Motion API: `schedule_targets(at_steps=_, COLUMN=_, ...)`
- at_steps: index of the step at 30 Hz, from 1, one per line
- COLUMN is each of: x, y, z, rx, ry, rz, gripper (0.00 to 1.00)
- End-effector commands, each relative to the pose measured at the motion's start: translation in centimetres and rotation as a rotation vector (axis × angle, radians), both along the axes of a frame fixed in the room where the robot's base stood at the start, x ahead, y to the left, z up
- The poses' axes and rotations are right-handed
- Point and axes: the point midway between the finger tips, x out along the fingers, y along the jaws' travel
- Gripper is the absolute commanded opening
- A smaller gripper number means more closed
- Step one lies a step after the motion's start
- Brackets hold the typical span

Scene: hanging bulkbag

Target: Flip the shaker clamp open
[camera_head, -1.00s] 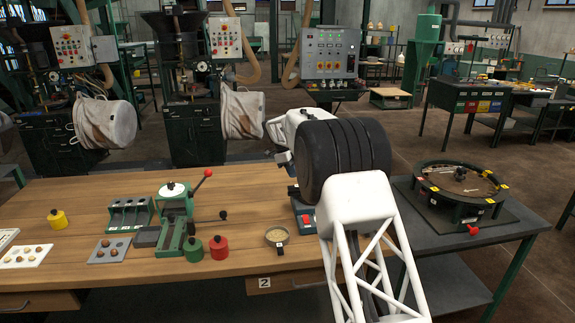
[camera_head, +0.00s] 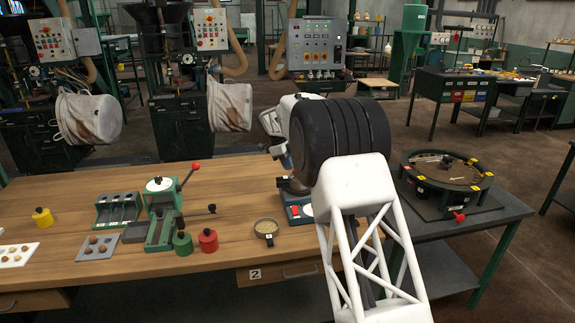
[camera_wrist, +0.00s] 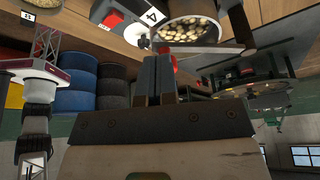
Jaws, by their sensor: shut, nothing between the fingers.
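The shaker (camera_head: 298,208) stands at the right end of the wooden bench, mostly behind my arm. It has a blue base, a red button and a round white part. In the wrist view a round pan of pale pieces (camera_wrist: 190,26) shows, with a grey bar, apparently the shaker clamp (camera_wrist: 195,49), across its near edge. A small red part shows by my fingertips. My gripper (camera_wrist: 158,62) is shut and empty, its tips close to the bar; I cannot tell whether they touch. In the head view my gripper (camera_head: 284,163) is just above the shaker, partly hidden by my arm.
A green press with a red-knobbed lever (camera_head: 162,200), a small dish (camera_head: 266,228) and red weight (camera_head: 208,240) stand left of the shaker. A round dark tray device (camera_head: 446,180) sits on the grey table at right. Bench wood between dish and shaker is clear.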

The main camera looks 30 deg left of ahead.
Motion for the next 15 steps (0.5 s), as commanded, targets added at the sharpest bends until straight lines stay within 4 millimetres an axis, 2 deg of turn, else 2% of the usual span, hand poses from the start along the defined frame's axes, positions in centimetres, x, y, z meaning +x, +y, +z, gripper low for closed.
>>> schedule_targets(at_steps=15, x=-0.18, y=-0.72, z=0.05, rx=0.0, ry=0.0, rz=0.054, gripper=0.0)
